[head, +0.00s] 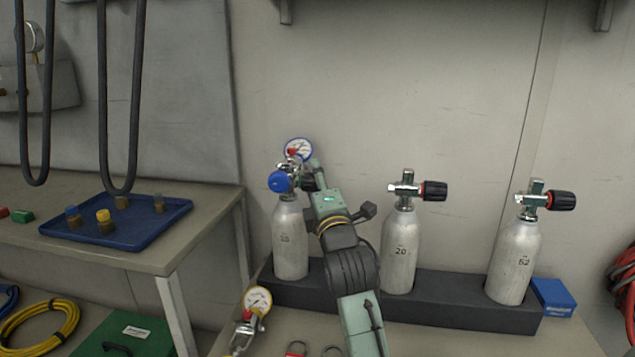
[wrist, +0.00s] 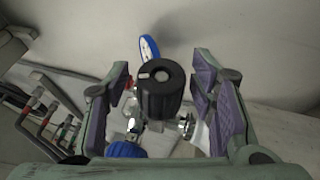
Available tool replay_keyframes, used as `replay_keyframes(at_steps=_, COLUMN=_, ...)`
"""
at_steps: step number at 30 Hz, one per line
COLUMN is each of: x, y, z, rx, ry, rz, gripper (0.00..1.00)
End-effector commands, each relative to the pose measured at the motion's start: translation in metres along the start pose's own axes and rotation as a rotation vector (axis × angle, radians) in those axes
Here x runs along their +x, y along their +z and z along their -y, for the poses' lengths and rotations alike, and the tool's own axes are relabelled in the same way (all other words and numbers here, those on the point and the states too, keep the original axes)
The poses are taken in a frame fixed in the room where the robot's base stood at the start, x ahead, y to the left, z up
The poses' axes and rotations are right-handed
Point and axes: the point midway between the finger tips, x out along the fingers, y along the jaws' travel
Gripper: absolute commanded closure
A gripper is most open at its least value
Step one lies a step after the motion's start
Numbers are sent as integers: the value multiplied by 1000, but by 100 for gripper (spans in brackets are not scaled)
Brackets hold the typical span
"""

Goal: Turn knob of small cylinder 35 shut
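The leftmost small cylinder (head: 289,245) stands upright in the dark rack; its small label may read 35 but is hard to make out. Its black knob (head: 308,183) faces right, partly hidden by my gripper (head: 316,177). A gauge with a blue rim (head: 298,149) and a blue round part (head: 279,182) sit on its valve. In the wrist view the black knob (wrist: 159,88) lies between the two purple-padded fingers of my gripper (wrist: 157,92). The fingers are open, with a gap on each side of the knob.
Cylinder 20 (head: 400,250) and cylinder 52 (head: 513,262) stand to the right in the rack (head: 450,297), black knobs facing right. A loose gauge assembly (head: 257,302) lies in front. A blue tray (head: 150,235) is on the left table; a blue box (head: 554,297) is at right.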

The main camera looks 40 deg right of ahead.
Motion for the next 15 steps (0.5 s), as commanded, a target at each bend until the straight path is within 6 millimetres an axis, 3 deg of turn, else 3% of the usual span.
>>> replay_keyframes(at_steps=15, x=0, y=0, z=0, rx=0, ry=1, rz=0, gripper=86)
